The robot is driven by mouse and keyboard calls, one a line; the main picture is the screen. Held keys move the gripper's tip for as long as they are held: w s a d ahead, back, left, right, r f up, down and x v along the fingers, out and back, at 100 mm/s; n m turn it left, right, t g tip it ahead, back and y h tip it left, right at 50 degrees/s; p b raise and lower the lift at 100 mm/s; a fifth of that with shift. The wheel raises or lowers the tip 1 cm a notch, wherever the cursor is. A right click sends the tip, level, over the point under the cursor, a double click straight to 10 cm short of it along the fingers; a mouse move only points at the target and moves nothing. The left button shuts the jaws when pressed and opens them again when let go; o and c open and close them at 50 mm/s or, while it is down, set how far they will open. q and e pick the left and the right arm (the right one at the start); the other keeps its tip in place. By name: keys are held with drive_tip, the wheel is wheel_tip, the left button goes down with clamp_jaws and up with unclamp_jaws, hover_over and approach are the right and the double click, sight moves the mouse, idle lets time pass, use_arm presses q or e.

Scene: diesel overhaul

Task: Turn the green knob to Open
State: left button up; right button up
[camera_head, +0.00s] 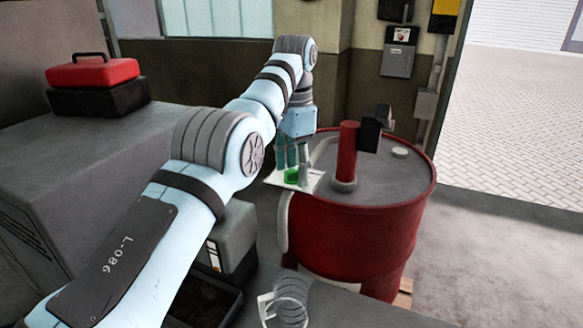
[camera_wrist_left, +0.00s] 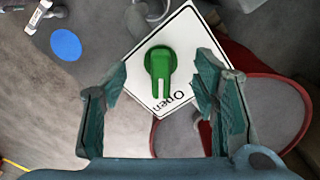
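The green knob (camera_wrist_left: 160,68) sits on a white square plate (camera_wrist_left: 190,38) in the left wrist view. Its bar carries a white line that points down in that picture, towards the plate's lower corner; the word "Open" is printed beside it, to the right. In the head view the knob (camera_head: 291,175) shows small on the plate (camera_head: 312,183), partly behind the fingers. My left gripper (camera_wrist_left: 165,90) is open, one finger on each side of the knob, with visible gaps. It also shows in the head view (camera_head: 294,160), coming down from above. My right gripper is not in view.
A red drum (camera_head: 350,235) with a red pump post (camera_head: 348,150) stands right beside the plate. A red toolbox (camera_head: 92,70) lies on the grey cabinet at left. A clear coil (camera_head: 291,296) is at the front. Open floor lies at right.

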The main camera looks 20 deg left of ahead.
use_arm(q)
drive_tip(key=shift+o, duration=0.8)
wheel_tip(320, 180, up, 8)
drive_tip(key=p, duration=0.7)
drive_tip(key=shift+f+p, duration=0.2)
drive_tip(key=shift+p, duration=0.15)
drive_tip(key=shift+f+b, duration=0.3)
drive_tip(key=shift+b, duration=0.05)
drive_tip(key=shift+f, duration=0.1)
